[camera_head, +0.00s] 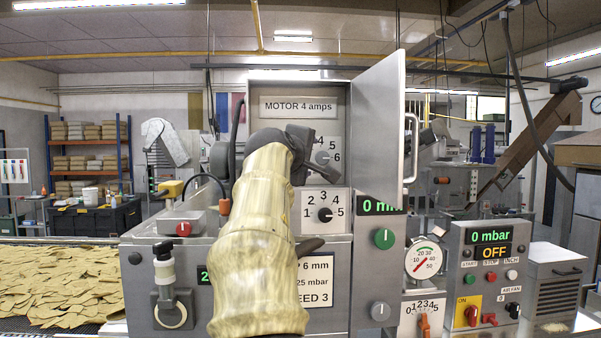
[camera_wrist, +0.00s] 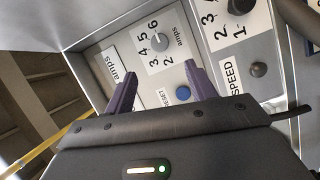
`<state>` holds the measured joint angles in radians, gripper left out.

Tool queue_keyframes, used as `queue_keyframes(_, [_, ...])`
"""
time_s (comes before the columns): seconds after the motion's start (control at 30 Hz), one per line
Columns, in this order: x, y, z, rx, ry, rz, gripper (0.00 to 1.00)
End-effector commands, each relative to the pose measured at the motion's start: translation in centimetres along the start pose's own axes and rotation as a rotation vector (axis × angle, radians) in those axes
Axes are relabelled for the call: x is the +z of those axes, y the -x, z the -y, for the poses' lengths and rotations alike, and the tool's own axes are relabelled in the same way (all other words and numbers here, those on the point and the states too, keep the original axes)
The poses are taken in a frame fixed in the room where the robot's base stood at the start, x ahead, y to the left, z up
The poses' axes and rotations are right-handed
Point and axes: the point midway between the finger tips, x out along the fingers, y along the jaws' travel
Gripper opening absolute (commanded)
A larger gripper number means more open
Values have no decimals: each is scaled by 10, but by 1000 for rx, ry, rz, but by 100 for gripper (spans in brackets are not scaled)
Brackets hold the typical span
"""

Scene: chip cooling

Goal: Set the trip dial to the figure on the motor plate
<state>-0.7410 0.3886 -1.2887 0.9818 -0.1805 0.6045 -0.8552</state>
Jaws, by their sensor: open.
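The motor plate (camera_head: 298,106) reads "MOTOR 4 amps" at the top of the open cabinet; its end with "amps" shows in the wrist view (camera_wrist: 124,66). The trip dial (camera_head: 322,157) is a grey knob on a white amps scale, partly hidden by my arm in the head view. In the wrist view the trip dial (camera_wrist: 160,41) shows with figures 2 to 6; I cannot tell its pointer's figure. My gripper (camera_wrist: 160,72) is open and empty, its fingertips apart from the dial and below it in the wrist view.
A blue RESET button (camera_wrist: 182,93) shows between the fingers. The cabinet door (camera_head: 379,128) stands open on the right. A black speed dial (camera_head: 325,214) sits below the cabinet, with a green knob (camera_head: 383,239) to its right. Chips (camera_head: 55,285) cover the belt at left.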

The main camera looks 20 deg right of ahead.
Motion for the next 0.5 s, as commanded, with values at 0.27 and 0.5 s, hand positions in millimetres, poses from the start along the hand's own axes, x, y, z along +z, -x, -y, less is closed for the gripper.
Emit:
queue_keyframes(0.27, [-1, 41, 4, 0, -1, -4, 56])
queue_keyframes(0.5, [0, 50, 0, 0, 0, 1, 56])
